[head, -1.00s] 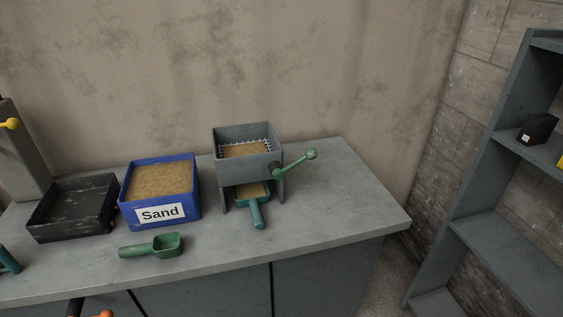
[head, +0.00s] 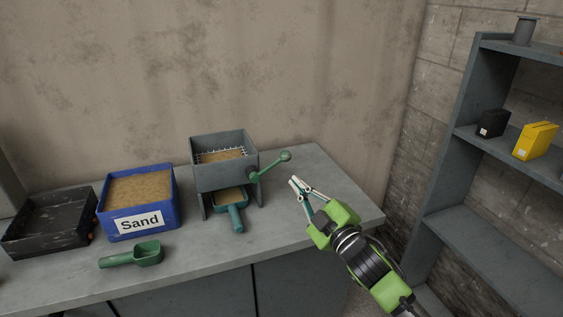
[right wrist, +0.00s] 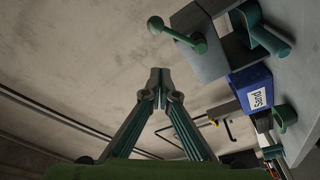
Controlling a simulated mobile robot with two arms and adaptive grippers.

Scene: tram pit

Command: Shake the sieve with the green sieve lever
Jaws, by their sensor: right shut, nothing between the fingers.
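The grey sieve box (head: 224,178) stands on legs on the workbench, with sand on its mesh (head: 221,156). The green sieve lever (head: 271,166) sticks out from its right side, tilted up to a round knob (head: 286,156). A teal scoop (head: 236,214) with sand sits under the sieve. My right gripper (head: 296,184) is shut and empty, in front of and to the right of the lever, apart from it. In the right wrist view the lever (right wrist: 178,35) and the sieve (right wrist: 205,48) show at the upper right, beyond the shut fingers (right wrist: 160,82). My left gripper is not in view.
A blue box labelled Sand (head: 138,203) and a black tray (head: 48,221) stand left of the sieve. A green scoop (head: 133,255) lies at the front. The workbench (head: 325,195) is bare at its right end. A shelf (head: 482,205) stands on the right.

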